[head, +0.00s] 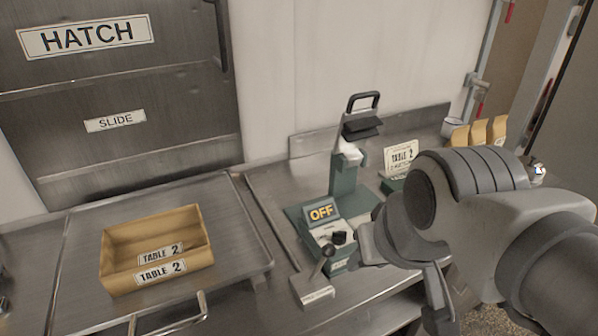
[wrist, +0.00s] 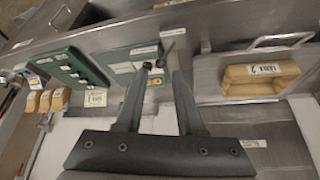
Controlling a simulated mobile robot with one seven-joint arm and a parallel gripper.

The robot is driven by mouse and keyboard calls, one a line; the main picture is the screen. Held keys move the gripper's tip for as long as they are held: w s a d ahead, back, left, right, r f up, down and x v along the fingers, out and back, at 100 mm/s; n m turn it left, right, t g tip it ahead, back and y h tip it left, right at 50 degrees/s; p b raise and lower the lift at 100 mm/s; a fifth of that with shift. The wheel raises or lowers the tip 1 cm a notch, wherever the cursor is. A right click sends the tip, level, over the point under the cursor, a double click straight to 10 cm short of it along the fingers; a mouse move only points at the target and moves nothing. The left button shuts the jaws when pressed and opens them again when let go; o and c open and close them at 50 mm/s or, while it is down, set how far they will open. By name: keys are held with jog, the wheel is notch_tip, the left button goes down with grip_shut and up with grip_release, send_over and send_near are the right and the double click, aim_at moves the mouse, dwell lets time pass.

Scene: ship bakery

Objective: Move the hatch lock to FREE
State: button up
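A short lever (head: 324,260) with a dark knob stands tilted on a small labelled base plate (head: 312,290) at the counter's front. Its label is too small to read, so I cannot tell for sure that it is the hatch lock. The steel hatch (head: 120,80), marked HATCH and SLIDE, is at the back left. My gripper (head: 398,278) is open and empty, just right of the lever and of a green machine. In the wrist view my gripper (wrist: 160,74) has its fingers apart, with the lever (wrist: 168,48) beyond the tips; contact is not visible.
The green machine (head: 343,185) with an OFF sign (head: 321,212) and black knobs stands directly behind the lever. A TABLE 2 box (head: 120,278) sits on a tray at left. Paper bags (head: 478,134) and a TABLE 2 card (head: 401,156) stand at back right.

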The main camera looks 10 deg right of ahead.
jog(key=shift+c, duration=0.2)
jog(key=shift+w+r, duration=0.1)
jog(key=shift+w, duration=0.05)
jog(key=c, duration=0.5)
jog(key=shift+w+d, duration=0.1)
jog(key=shift+w, duration=0.15)
grip_shut()
jog(key=w+d+f+g+y, duration=0.2)
jog(key=w+d+f+g, duration=0.1)
jog(key=w, duration=0.6)
jog(key=w+d+f+n+g+y, duration=0.1)
jog(key=w+d+f+g+y, duration=0.1)
jog(key=w+d+f, duration=0.3)
jog(key=shift+w+d+n+g+y, duration=0.35)
jog(key=shift+w+d+g, duration=0.45)
jog(key=shift+w+d, duration=1.25)
jog(key=shift+w+a, duration=0.55)
